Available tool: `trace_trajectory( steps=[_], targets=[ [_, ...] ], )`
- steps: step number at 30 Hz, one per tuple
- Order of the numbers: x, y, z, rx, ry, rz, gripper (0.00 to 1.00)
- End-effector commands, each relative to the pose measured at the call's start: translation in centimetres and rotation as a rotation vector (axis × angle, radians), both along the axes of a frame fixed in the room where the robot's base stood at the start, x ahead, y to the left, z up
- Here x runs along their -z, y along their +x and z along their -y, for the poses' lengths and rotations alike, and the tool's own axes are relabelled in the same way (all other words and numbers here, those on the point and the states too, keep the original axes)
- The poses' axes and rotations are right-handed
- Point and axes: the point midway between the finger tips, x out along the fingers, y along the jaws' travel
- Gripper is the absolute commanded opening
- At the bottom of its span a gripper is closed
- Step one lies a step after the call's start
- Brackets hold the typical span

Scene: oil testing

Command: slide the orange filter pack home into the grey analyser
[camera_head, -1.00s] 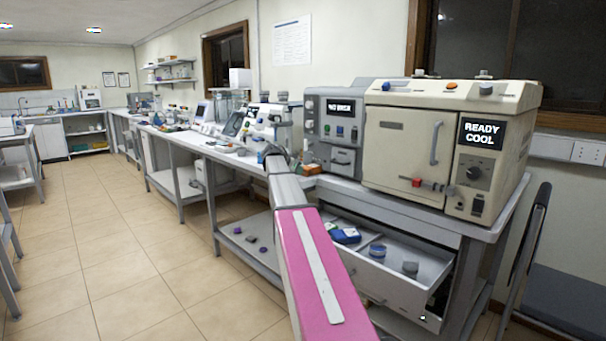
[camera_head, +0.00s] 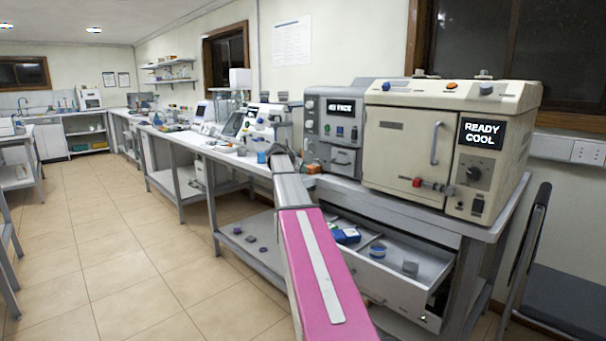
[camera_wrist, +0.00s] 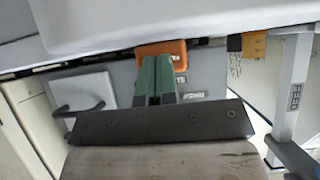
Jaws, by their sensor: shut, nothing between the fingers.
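The grey analyser (camera_head: 336,130) stands on the bench, left of the beige oven-like machine, with a small lit display whose text I cannot read surely. In the wrist view its grey front (camera_wrist: 118,80) fills the area behind my gripper. The orange filter pack (camera_wrist: 176,47) shows at the top centre of the wrist view, at the fingertips. My gripper (camera_wrist: 156,66) has its green fingers together, with nothing between them. The fingertips overlap the pack's face; whether they touch it I cannot tell. How deep the pack sits is hidden. My arm hides the gripper in the head view.
The beige machine (camera_head: 440,140) reads "READY COOL". An open drawer (camera_head: 390,285) below the bench holds several small items. A yellow-orange piece (camera_wrist: 254,46) and a light post marked "FEED" (camera_wrist: 294,95) stand at the right in the wrist view. The floor at left is clear.

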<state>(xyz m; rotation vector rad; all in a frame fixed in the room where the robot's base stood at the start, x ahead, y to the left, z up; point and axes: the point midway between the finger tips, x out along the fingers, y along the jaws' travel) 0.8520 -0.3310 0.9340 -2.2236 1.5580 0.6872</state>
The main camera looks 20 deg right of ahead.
Motion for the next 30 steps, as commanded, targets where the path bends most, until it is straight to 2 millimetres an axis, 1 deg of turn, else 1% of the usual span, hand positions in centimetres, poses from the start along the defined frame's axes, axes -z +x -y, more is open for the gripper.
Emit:
trace_trajectory(
  steps=[28, 30],
  targets=[
    [0.1, 0.9, 2.3, 0.001, 0.001, -0.001, 0.00],
    [0.1, 0.8, 2.2, 0.000, 0.001, 0.000, 0.00]
  ],
)
